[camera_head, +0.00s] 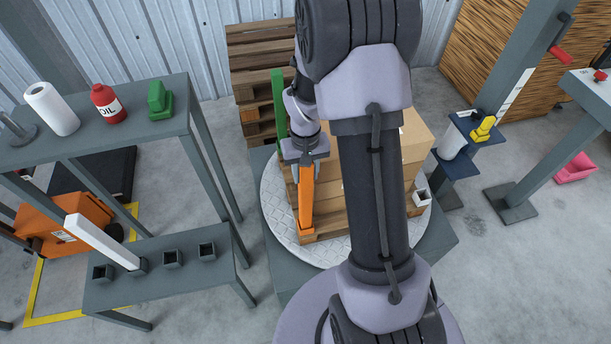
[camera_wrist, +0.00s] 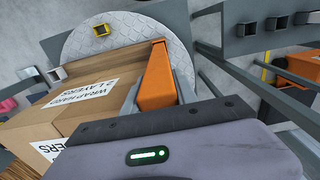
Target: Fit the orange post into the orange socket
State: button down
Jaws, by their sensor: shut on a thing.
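My gripper (camera_head: 305,156) is shut on the upper part of the orange post (camera_head: 306,194). The post stands nearly upright by the near left corner of the pallet, on the left side of the round plate. In the wrist view the post (camera_wrist: 158,80) runs away from my gripper toward the plate. I cannot make out an orange socket apart from the post. Its lower end lies where a socket could be hidden, and I cannot tell whether it is seated.
Stacked cartons (camera_wrist: 95,95) stand close beside the post. A green post (camera_head: 279,110) rises at the back left. A white socket (camera_head: 421,197) is at the plate's right. A bench (camera_head: 190,283) at left holds a leaning white post (camera_head: 103,241) and several dark sockets.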

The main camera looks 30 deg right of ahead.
jog(key=c, duration=1)
grip_release()
jog(key=shift+o, duration=0.2)
notch_tip(320, 180, up, 13)
jog(key=p, duration=0.4)
jog(key=shift+a+f, duration=0.1)
jog(key=shift+f, duration=0.1)
jog(key=s+a+r+m+t+y, duration=0.1)
jog(key=s+a+r+t, duration=0.4)
jog(key=s+a+r, duration=1.1)
notch_tip(320, 180, up, 2)
jog(key=shift+s+r+t+y, duration=0.1)
jog(key=shift+s+t+y, duration=0.35)
jog(key=shift+s, duration=0.2)
